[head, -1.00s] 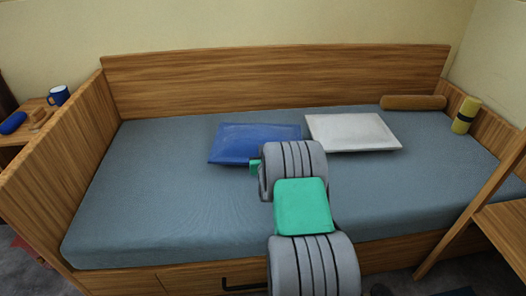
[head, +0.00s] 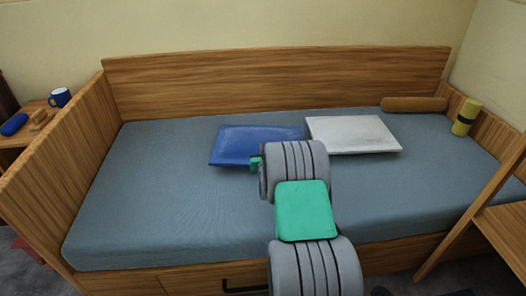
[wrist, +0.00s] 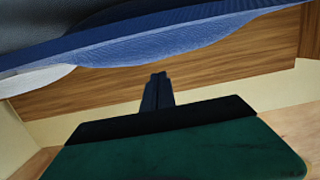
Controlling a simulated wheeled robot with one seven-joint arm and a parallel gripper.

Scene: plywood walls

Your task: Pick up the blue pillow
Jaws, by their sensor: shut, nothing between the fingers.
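The blue pillow (head: 254,145) lies flat on the grey-blue mattress, left of the white pillow. Its front right part is hidden behind my arm in the head view. In the wrist view the blue pillow (wrist: 170,42) spans the top of the picture, with the white pillow at its left. My gripper (wrist: 158,76) shows there with its two dark fingers together and empty. Its fingertips point toward the pillow's edge and look close to it; I cannot tell whether they touch. In the head view the fingers are hidden behind my arm.
The white pillow (head: 352,134) lies to the right. A brown bolster (head: 413,104) and a yellow-green cylinder (head: 466,117) are at the bed's right end. The wooden headboard (head: 270,82) runs behind. A side table (head: 20,138) at left holds a mug (head: 59,97). The mattress's left half is clear.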

